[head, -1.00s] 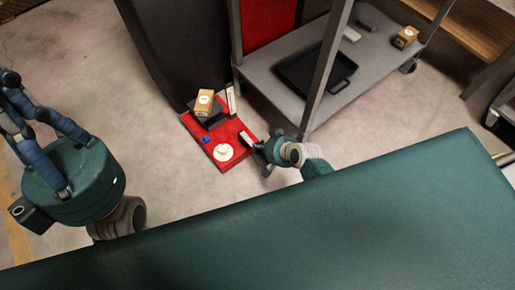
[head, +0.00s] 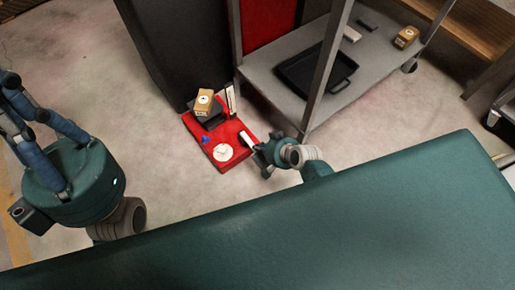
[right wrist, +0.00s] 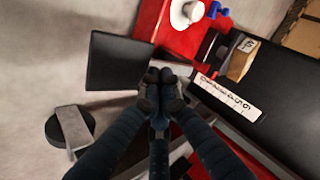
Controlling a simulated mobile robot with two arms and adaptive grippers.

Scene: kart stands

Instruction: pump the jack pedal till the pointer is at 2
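The red jack (head: 232,132) stands on the floor with a white round disc (head: 222,152) and a blue knob (head: 206,140). A boxed load (head: 204,101) sits on its black platform (head: 213,119). Its white numbered scale (right wrist: 228,98) shows in the right wrist view; I cannot make out the pointer's reading. A dark flat plate (right wrist: 118,62), apparently the pedal, lies beside my right fingers in that view. My right gripper (right wrist: 163,78) has its fingertips together, at the jack's right side; contact with the plate is unclear.
A grey shelf cart (head: 268,82) with a black tray (head: 335,82) stands just behind my right gripper, its post close by. A dark cabinet (head: 170,45) stands behind the jack. The floor to the left of the jack is clear.

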